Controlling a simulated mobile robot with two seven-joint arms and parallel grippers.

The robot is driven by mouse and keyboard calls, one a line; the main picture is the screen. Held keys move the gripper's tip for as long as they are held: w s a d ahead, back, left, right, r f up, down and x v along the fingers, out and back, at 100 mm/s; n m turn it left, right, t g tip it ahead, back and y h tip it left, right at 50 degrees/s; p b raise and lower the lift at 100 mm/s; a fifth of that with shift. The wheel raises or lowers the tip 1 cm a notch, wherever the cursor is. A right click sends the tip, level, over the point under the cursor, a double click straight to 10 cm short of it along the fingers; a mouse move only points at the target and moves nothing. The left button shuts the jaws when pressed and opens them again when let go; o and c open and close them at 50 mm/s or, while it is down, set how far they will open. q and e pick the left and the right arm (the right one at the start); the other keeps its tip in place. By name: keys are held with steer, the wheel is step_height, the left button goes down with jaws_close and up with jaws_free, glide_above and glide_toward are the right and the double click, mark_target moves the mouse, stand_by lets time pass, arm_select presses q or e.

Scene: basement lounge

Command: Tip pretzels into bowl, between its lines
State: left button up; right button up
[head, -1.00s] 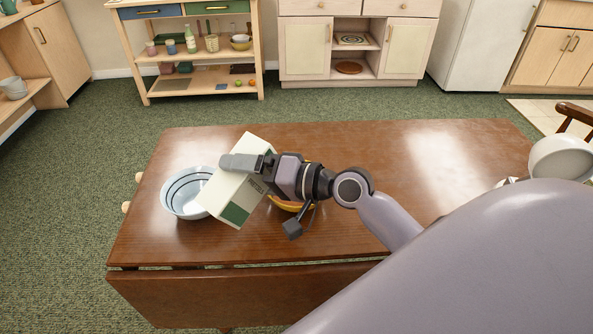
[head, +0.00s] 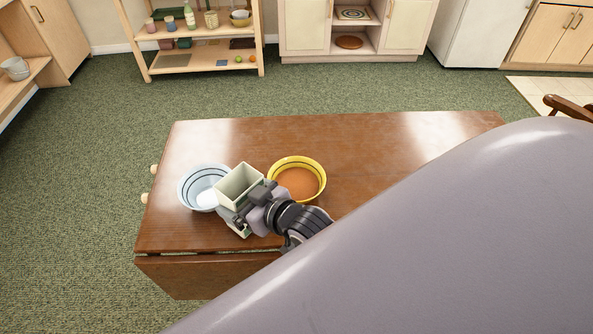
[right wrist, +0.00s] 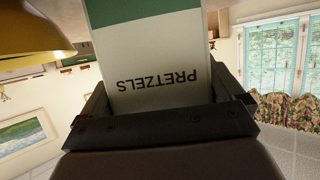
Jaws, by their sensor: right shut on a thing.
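My right gripper (head: 243,205) is shut on the pretzel box (head: 238,186), a white and green carton. In the head view the box is roughly upright, its open top facing up; pale inner walls show, and I cannot tell what is left inside. In the right wrist view the box (right wrist: 158,70) shows the word PRETZELS upside down between the fingers. A light blue bowl with dark lines (head: 190,177) is just left of the box, partly covered by it; its visible inside is pale. A yellow bowl (head: 319,183) with a dark line and an orange-brown inside is to the right. My left gripper is not in view.
Both bowls stand on a brown wooden table (head: 400,150), whose right part is largely hidden by my arm. The table's back middle is clear. A wooden shelf unit (head: 200,62) and cabinets stand beyond, across green carpet.

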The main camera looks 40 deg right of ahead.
mark_target(231, 179)
steer(key=shift+r, duration=2.55)
